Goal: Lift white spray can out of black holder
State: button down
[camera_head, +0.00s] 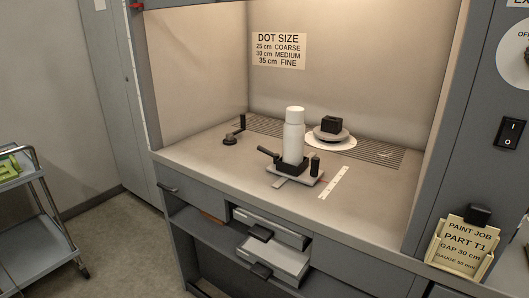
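The white spray can (294,138) stands upright in the booth, with its cap on top. Its base sits in the black holder (291,168), which is on a small grey sliding plate (284,182). A black handle sticks out from the holder to the left, and a short black knob (315,166) stands at its right. How deep the can sits in the holder is hard to tell. My gripper is not in view.
A turntable (331,137) with a black block stands behind the can. A crank (235,134) is at left, a white ruler strip (334,183) at right. Open drawers (276,262) jut out below the counter. A cart (30,200) stands far left.

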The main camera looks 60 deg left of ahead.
aim_at(293, 134)
jog(key=u, duration=2)
